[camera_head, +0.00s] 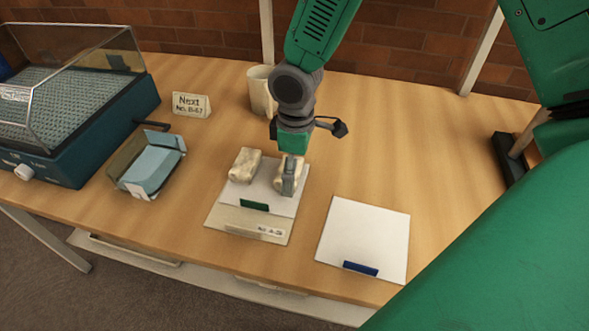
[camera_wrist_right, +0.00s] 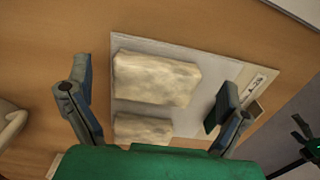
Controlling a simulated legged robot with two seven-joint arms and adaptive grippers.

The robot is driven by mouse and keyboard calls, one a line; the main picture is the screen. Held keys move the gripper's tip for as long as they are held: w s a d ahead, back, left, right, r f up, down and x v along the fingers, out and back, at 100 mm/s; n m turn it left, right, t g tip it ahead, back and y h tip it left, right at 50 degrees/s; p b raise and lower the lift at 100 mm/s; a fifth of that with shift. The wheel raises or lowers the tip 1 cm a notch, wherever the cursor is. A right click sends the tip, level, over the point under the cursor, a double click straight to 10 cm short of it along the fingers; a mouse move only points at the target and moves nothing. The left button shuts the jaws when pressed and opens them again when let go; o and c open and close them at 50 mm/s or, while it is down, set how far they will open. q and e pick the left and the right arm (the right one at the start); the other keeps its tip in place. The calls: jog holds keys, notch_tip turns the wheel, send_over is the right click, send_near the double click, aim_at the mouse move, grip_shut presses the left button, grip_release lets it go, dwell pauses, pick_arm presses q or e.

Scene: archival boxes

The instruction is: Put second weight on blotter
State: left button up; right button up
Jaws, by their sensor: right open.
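Two pale, stone-like weights lie side by side on a blotter (camera_head: 262,196) with a green tab. The left weight (camera_head: 244,165) stands clear of the gripper. The right weight (camera_head: 279,184) is partly hidden by my right gripper (camera_head: 289,178), which points straight down over it. In the right wrist view, my right gripper (camera_wrist_right: 155,105) is open, with its fingers wide apart. The nearer weight (camera_wrist_right: 143,129) lies between them near the palm, and the other weight (camera_wrist_right: 155,78) lies farther off. Contact with the fingers cannot be told. My left gripper is out of view.
A white sheet with a blue tab (camera_head: 366,238) lies right of the blotter. A blue-grey packet in a holder (camera_head: 152,168), a sign card (camera_head: 191,105) and a beige mug (camera_head: 261,91) stand left and behind. A lidded teal machine (camera_head: 80,120) fills the far left.

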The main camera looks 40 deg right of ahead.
notch_tip(320, 180, up, 11)
jog(key=p, duration=0.2)
jog(key=shift+d, duration=0.1)
dwell(0.5)
